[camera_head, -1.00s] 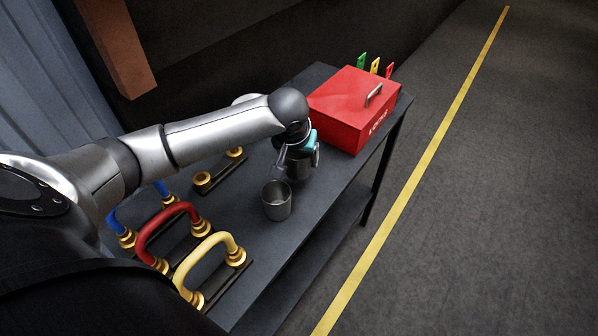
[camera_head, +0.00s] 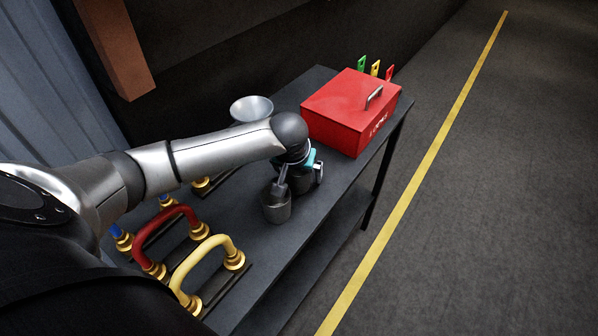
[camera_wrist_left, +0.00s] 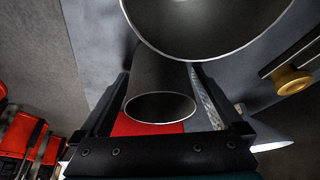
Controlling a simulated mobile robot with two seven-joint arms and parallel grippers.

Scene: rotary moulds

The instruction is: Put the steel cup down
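The steel cup (camera_head: 277,210) is a small grey cylinder over the near half of the dark table. My left gripper (camera_head: 284,184) is right at its top and hides most of its opening. In the left wrist view the cup's wide rim (camera_wrist_left: 205,52) fills the top. A narrower grey tube with an open end lies between the two fingers of my left gripper (camera_wrist_left: 162,100), close against both; it appears to belong to the cup. I cannot tell whether the cup's base touches the table (camera_head: 315,205). My right gripper is out of view.
A red box (camera_head: 345,112) with a metal handle stands at the far end. A silver funnel-like bowl (camera_head: 251,107) is behind my arm. Red (camera_head: 160,227) and yellow (camera_head: 200,258) curved handles occupy the near left. Bare tabletop lies right of the cup.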

